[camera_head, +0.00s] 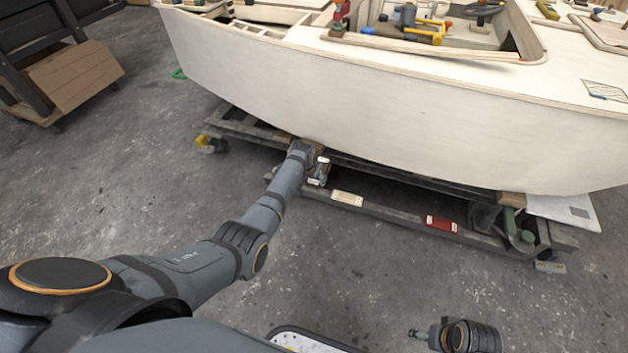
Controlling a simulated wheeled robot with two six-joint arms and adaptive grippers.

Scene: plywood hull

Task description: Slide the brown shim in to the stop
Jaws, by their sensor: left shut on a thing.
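My left arm reaches from the lower left to the cradle under the hull. My left gripper (304,148) is at the hull's lower edge, small and dark. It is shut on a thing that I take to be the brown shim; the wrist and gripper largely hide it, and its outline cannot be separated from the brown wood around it. I cannot see how deep it sits or whether it touches a stop. The pale hull (330,110) stands over the dark cradle (390,213). Part of my right arm shows at the bottom, but its fingers cannot be made out.
A cream plate (347,198) and a red plate (440,223) are on the cradle's front rail. A white panel (562,209) lies at the right. Tools (405,25) lie on the hull's top. A brown box (75,75) stands at the upper left. The grey floor in front is largely clear.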

